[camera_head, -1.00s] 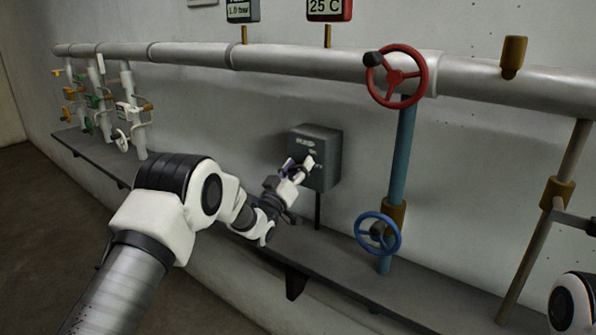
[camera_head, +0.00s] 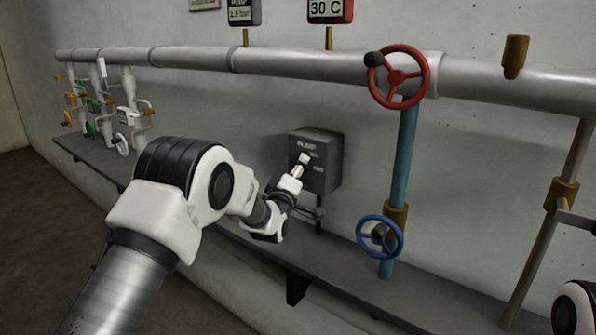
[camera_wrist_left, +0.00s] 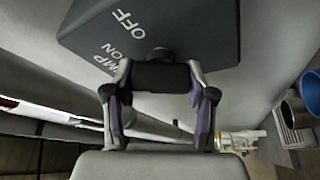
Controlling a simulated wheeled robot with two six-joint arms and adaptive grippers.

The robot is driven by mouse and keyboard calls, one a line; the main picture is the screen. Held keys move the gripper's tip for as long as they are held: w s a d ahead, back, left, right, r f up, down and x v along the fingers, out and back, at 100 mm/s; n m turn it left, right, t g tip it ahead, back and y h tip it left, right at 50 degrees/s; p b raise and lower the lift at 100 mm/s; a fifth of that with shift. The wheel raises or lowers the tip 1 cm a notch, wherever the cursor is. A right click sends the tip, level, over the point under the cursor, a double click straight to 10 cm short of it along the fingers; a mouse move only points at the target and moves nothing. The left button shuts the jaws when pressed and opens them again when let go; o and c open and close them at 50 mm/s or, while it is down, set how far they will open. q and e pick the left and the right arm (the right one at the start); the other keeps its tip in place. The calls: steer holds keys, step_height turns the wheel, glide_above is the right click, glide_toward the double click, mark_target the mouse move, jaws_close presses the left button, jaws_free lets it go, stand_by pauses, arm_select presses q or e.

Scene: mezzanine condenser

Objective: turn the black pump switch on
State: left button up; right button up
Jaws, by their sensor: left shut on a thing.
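The dark grey pump switch box (camera_head: 325,150) is mounted low on the wall in the head view, with PUMP, ON and OFF lettering on its front. It also fills the top of the left wrist view (camera_wrist_left: 200,30). My left gripper (camera_head: 302,161) is at the box front, around the height of the ON label. In the left wrist view, my left gripper (camera_wrist_left: 160,90) is shut on the black switch handle (camera_wrist_left: 160,76), whose pivot is at the box face. The handle is hidden in the head view, and I cannot tell its exact angle. My right gripper is out of view.
A red valve wheel (camera_head: 398,76) and a blue valve wheel (camera_head: 379,236) are right of the box. A grey shelf (camera_head: 345,262) runs below. A thick pipe (camera_head: 290,64) crosses above, with a red-framed display (camera_head: 330,10) reading 30 C.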

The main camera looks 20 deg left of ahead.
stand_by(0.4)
arm_select(q)
steer(key=o, duration=1.2)
steer(key=shift+a, duration=0.1)
steer(key=shift+c, duration=0.2)
steer(key=shift+s, duration=0.1)
steer(key=s+f, duration=0.2)
steer(key=s, duration=0.9)
steer(key=shift+s, duration=0.3)
steer(key=shift+f, duration=0.1)
